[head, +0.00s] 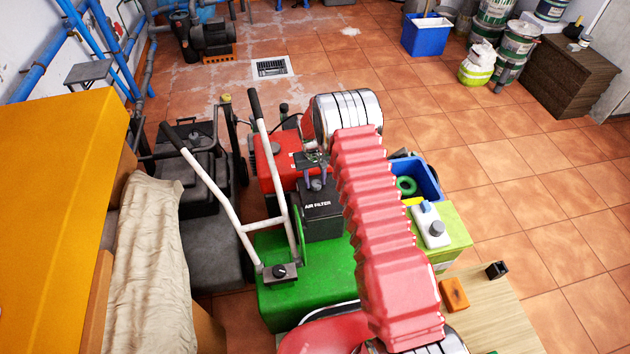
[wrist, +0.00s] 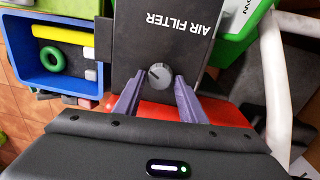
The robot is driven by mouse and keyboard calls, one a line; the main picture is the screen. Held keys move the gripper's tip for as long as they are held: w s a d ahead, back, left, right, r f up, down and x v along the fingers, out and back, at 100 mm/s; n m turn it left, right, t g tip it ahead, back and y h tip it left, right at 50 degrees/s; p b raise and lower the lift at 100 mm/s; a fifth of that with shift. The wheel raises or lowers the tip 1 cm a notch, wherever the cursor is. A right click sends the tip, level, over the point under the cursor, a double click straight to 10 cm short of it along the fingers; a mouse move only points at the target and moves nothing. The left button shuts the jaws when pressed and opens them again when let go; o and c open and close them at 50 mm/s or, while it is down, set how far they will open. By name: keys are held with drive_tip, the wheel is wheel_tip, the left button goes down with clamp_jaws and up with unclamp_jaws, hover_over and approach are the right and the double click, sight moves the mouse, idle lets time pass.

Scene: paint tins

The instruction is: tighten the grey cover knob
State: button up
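The grey cover knob (wrist: 159,75) is a small round knob on the black air filter box (wrist: 163,38), which has white "AIR FILTER" lettering. The box also shows in the head view (head: 322,222), below my gripper (head: 314,172). In the wrist view, my gripper (wrist: 160,77) has two purple fingers spread apart, one on each side of the knob. Gaps show between the knob and both fingertips. I cannot tell whether the tips are level with the knob or above it. Nothing is held.
The box stands on a green machine (head: 268,250) with white handlebars (head: 220,200) to its left and a red engine part (head: 278,165) behind. A blue bin (head: 430,178) with a green ring and a green-yellow box (head: 458,228) stand to the right.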

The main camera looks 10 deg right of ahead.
sight(313, 183)
drive_tip(key=shift+o, duration=1.4)
drive_tip(key=shift+s, duration=0.1)
wheel_tip(313, 183, up, 14)
drive_tip(key=shift+a+f, duration=0.2)
drive_tip(key=shift+a, duration=0.15)
